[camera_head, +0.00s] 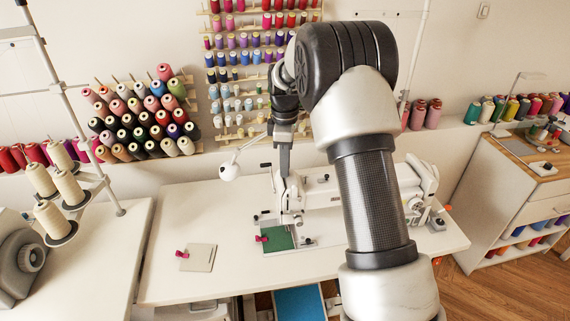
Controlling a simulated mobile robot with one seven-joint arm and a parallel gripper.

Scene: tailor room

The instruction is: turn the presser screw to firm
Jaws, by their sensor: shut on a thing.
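The white sewing machine (321,190) stands on the white table (190,218), partly hidden behind my arm. My gripper (284,176) points down at the top of the machine's left head end. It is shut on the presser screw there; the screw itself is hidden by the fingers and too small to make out. Its setting cannot be read. A green cloth piece (276,238) lies on the machine's plate below the head, with a small pink clip (262,238) at its left edge.
A beige square (198,257) with a pink clip lies on the table's left part. A white lamp (230,172) stands close left of my gripper. Thread racks (140,120) cover the wall behind. Cone spools (54,222) stand at the left.

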